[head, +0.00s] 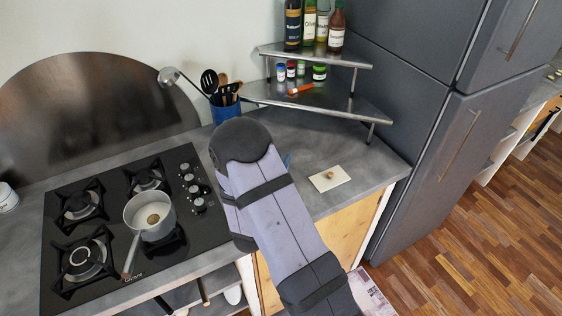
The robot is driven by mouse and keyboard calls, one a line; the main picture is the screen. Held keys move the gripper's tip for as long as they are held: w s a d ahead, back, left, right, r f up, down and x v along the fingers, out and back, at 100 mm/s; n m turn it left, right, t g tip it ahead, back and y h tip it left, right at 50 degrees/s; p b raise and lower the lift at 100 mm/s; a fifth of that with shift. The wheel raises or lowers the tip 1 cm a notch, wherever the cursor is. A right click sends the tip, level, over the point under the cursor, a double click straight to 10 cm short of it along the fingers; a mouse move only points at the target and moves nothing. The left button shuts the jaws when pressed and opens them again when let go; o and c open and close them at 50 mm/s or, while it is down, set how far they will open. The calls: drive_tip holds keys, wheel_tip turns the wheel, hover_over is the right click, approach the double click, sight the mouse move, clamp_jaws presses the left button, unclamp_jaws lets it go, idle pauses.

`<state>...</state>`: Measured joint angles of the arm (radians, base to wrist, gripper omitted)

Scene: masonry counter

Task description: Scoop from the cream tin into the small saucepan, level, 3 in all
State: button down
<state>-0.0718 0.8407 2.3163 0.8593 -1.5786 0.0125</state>
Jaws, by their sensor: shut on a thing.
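The small saucepan (139,222) stands on the front right burner of the hob, its handle toward the front. A small patch of tan material (153,219) lies on its bottom. My arm fills the middle of the view, and my gripper is hidden behind it. A small blue bit shows at the arm's right side; I cannot tell what it is. I see no tin that I can name as the cream tin. A pale container (7,198) is cut off at the left edge, and I cannot tell what it is.
The black hob (197,232) has knobs along its right side. A blue utensil crock (226,112) and a two-tier metal corner shelf (318,99) with bottles and jars stand at the back. A cream card (341,181) with a small brown thing lies on the counter at right.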

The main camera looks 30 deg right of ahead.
wheel_tip(320, 180, down, 8)
drive_tip(key=b, duration=0.6)
drive_tip(key=shift+r+b, duration=0.2)
drive_tip(key=shift+b, duration=0.2)
drive_tip(key=shift+r, duration=0.2)
idle(0.3)
drive_tip(key=shift+r+p, duration=0.85)
drive_tip(key=shift+r, duration=0.15)
drive_tip(key=shift+a, duration=0.25)
idle(0.5)
drive_tip(key=shift+a, duration=0.35)
drive_tip(key=shift+a+b, duration=0.35)
drive_tip(key=shift+a, duration=1.9)
drive_tip(key=shift+d, duration=0.1)
idle(0.3)
